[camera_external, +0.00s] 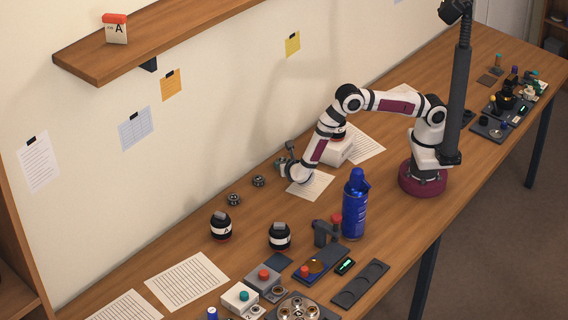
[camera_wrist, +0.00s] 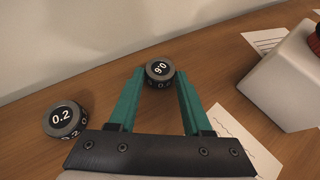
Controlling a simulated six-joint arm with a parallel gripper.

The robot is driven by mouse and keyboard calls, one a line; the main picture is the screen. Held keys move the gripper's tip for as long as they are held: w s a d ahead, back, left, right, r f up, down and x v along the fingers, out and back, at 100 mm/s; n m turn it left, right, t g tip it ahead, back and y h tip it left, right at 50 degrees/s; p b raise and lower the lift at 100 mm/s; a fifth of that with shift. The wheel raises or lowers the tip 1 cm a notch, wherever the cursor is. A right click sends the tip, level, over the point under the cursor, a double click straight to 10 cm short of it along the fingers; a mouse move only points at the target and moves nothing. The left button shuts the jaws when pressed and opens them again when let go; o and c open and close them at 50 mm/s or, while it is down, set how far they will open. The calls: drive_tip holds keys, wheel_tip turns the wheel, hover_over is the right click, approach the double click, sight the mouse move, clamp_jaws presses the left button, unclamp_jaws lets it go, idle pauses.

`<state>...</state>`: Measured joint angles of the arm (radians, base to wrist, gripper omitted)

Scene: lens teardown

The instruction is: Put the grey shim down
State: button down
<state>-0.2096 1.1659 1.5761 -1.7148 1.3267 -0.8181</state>
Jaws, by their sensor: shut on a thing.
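My gripper (camera_wrist: 160,82) has two green fingers closed on the sides of a round dark grey shim (camera_wrist: 158,74). White digits on its top show upside down and look like 0.6. I cannot tell whether its underside touches the table. A second dark round shim (camera_wrist: 63,119), marked 0.2, stands to the left of my fingers, apart from them. In the external view my gripper (camera_external: 282,166) is low over the table near the wall. Two small dark shims (camera_external: 258,181) (camera_external: 233,199) stand to its left; the held one is hard to make out there.
A white box (camera_wrist: 276,75) stands right of my gripper, and a paper sheet (camera_wrist: 238,140) lies nearby. A blue spray can (camera_external: 355,205), black jars (camera_external: 221,227) and trays (camera_external: 360,285) stand farther forward. Bare wood lies between the shims and the wall.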

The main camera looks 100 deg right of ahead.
drive_tip(key=shift+c, duration=1.7)
unclamp_jaws()
drive_tip(key=v, duration=1.2)
drive_tip(key=shift+d+r, duration=0.15)
drive_tip(key=shift+r, duration=0.05)
drive_tip(key=s+d+r+m+g+y, duration=0.3)
drive_tip(key=s+r+m+g+y, duration=0.25)
drive_tip(key=s+r+m, duration=0.95)
drive_tip(key=s+a+m+t+y, duration=0.1)
drive_tip(key=s+a+m+y, duration=0.1)
drive_tip(key=s, duration=0.3)
drive_tip(key=s+a+m+t+y, duration=0.1)
drive_tip(key=s+a+m+y, duration=0.1)
drive_tip(key=s+m, duration=0.3)
drive_tip(key=s+a+r+m+t+y, duration=0.1)
drive_tip(key=s+a+m+y, duration=0.2)
drive_tip(key=s+y, duration=0.1)
drive_tip(key=shift+s+m, duration=0.4)
drive_tip(key=shift+s, duration=0.25)
